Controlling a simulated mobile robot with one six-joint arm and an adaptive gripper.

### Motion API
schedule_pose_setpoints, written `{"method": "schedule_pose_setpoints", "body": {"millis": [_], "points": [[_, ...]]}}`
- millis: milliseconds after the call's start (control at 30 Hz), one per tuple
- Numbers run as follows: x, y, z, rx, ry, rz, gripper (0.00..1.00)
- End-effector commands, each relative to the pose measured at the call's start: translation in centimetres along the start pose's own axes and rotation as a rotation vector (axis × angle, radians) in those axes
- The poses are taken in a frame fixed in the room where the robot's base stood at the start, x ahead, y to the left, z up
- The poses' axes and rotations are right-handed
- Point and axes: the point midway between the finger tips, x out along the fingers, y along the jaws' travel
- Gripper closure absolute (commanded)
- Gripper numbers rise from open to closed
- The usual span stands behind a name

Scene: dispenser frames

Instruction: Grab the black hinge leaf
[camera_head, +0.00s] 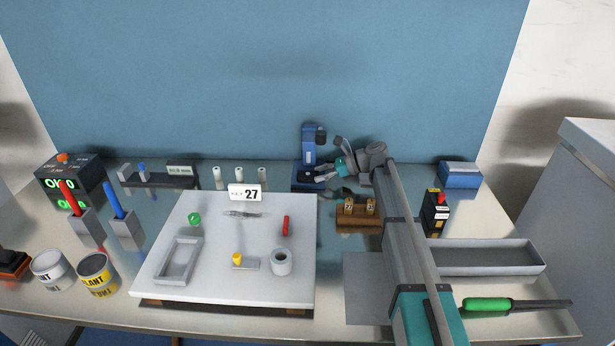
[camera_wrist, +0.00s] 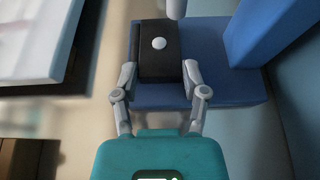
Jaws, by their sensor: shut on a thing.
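The black hinge leaf (camera_wrist: 160,62) shows in the wrist view as a dark block with a round white spot on top. It lies on the blue base of the dispenser frame (camera_wrist: 235,88). My gripper (camera_wrist: 160,74) has one grey finger on each side of its near end and is shut on it. In the head view, my gripper (camera_head: 319,174) reaches in from the right at the foot of the blue dispenser frame (camera_head: 309,146). The dark leaf (camera_head: 305,177) is small there and partly hard to make out.
A blue upright wall of the frame stands close right of the fingers in the wrist view. A white board (camera_head: 215,275) with small parts lies left of my arm. A wooden block (camera_head: 358,223) stands in front of the frame. A grey tray (camera_head: 490,270) lies at right.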

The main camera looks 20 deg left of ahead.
Motion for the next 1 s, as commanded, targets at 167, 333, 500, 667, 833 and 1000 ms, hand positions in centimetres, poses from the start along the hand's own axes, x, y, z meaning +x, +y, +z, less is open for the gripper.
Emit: {"method": "schedule_pose_setpoints", "body": {"millis": [167,333,500,667,833,1000], "points": [[0.0,0.0,0.0,0.0,0.0,0.0,1.0],[0.0,0.0,0.0,0.0,0.001,0.0,1.0],[-0.1,0.0,0.2,0.0,0.001,0.0,1.0],[-0.4,0.0,0.8,0.0,0.0,-0.001,1.0],[-0.8,0.0,1.9,0.0,0.0,-0.001,1.0],[-1.5,0.0,3.4,0.0,0.0,-0.001,1.0]]}}
